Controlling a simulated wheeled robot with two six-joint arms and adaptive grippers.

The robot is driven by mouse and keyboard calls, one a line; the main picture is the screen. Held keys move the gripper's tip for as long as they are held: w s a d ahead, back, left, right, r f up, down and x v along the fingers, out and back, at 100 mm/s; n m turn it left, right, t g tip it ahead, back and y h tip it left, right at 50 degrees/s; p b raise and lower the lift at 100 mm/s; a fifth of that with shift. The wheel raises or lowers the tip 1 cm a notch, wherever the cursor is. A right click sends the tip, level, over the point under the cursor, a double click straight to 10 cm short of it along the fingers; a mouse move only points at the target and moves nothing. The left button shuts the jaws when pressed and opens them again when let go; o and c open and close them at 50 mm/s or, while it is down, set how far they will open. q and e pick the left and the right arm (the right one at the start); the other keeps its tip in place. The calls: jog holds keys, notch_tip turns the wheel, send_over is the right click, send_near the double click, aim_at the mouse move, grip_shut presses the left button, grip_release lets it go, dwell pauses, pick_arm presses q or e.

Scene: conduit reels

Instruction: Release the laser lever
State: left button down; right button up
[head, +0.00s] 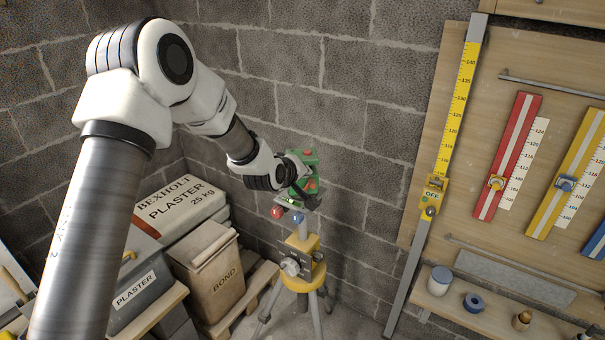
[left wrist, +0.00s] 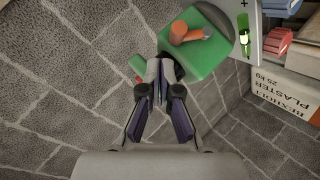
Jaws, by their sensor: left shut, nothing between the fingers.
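The green laser (head: 310,159) sits on top of a tripod with a yellow head (head: 312,243), in front of the block wall. It also shows in the left wrist view (left wrist: 206,66), with an orange lever (left wrist: 185,32) on its face and a lit green level vial (left wrist: 243,40). My left gripper (head: 308,194) is at the laser, partly covering it in the head view. In the left wrist view its fingers (left wrist: 160,82) are together and empty, with their tips at the green body's edge. I cannot tell whether they touch it. My right gripper is not in view.
Below the laser are a red ball knob (head: 277,212) and a blue one (head: 297,218). A yellow measuring staff (head: 455,110) and a tool board (head: 510,60) are at right.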

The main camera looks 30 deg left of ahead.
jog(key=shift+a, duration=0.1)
pick_arm(q)
jog(key=r+p, duration=0.2)
jog(key=r, duration=0.1)
jog(key=shift+w+a+r, duration=0.1)
jog(key=shift+a+r, duration=0.1)
jog(key=s+d+r+b, duration=0.2)
jog(key=s+d+r, duration=0.1)
jog(key=s+r, duration=0.4)
jog(key=shift+r+b, duration=0.2)
jog(key=shift+b, duration=0.15)
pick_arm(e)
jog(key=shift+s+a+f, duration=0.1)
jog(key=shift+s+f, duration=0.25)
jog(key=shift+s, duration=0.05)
pick_arm(q)
jog(key=shift+w+d+f, duration=0.1)
jog(key=shift+w+d, duration=0.05)
